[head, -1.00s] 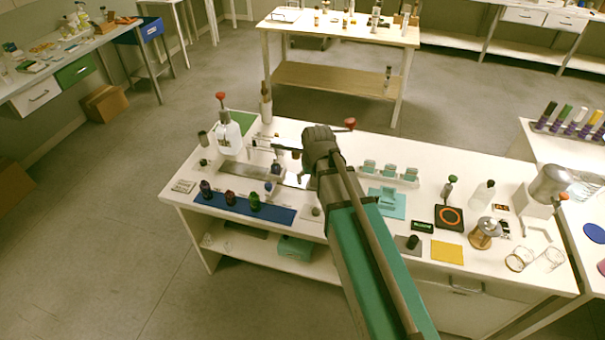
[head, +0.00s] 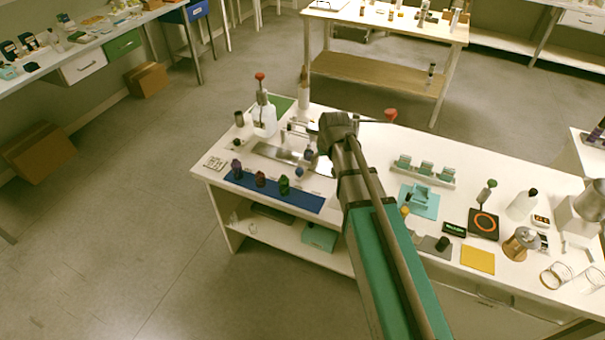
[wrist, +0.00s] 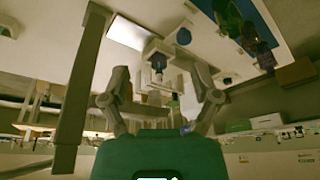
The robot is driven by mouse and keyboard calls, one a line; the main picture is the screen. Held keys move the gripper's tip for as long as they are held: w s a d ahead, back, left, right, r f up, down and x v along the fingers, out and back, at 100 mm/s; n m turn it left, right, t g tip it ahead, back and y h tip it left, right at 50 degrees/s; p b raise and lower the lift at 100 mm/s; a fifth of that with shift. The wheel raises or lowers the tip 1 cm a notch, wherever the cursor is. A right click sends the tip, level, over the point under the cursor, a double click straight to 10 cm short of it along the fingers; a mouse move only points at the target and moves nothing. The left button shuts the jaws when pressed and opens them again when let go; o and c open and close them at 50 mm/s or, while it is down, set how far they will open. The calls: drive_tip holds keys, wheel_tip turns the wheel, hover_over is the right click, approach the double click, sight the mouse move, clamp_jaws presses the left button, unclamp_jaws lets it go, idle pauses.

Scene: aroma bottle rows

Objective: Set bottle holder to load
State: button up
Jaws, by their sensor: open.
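In the wrist view, a small white fixture (wrist: 157,47) with a darker round part in it lies beyond and between the fingertips; it looks like the bottle holder, but its setting cannot be read. My gripper (wrist: 155,68) is open, one finger on each side of this fixture in the picture, with nothing held. I cannot tell whether the fingers touch it. In the head view, a bright metal plate (head: 274,154) and a small dark bottle (head: 308,154) are beside my arm's end. My arm hides the gripper there.
A blue mat (head: 305,203) with purple, dark red and green bottles lies at the table's front left. A white pump bottle (head: 264,119) stands at the back left. A rack (head: 424,171), teal tray (head: 419,207) and black pad (head: 483,223) are right of my arm.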

sight(300, 170)
drive_tip(key=w+a+f+n+b, duration=0.1)
drive_tip(key=w+a+f, duration=0.1)
drive_tip(key=w+a, duration=0.2)
drive_tip(key=shift+a+t+y+b, duration=0.3)
drive_tip(key=shift+a+t+b, duration=0.1)
drive_tip(key=shift+a, duration=0.65)
drive_tip(key=shift+w+f, duration=0.1)
drive_tip(key=shift+f, duration=0.05)
drive_tip(key=b+x, duration=1.2)
drive_tip(key=x, duration=0.1)
drive_tip(key=shift+f+b, duration=0.25)
drive_tip(key=shift+b, duration=0.1)
clamp_jaws()
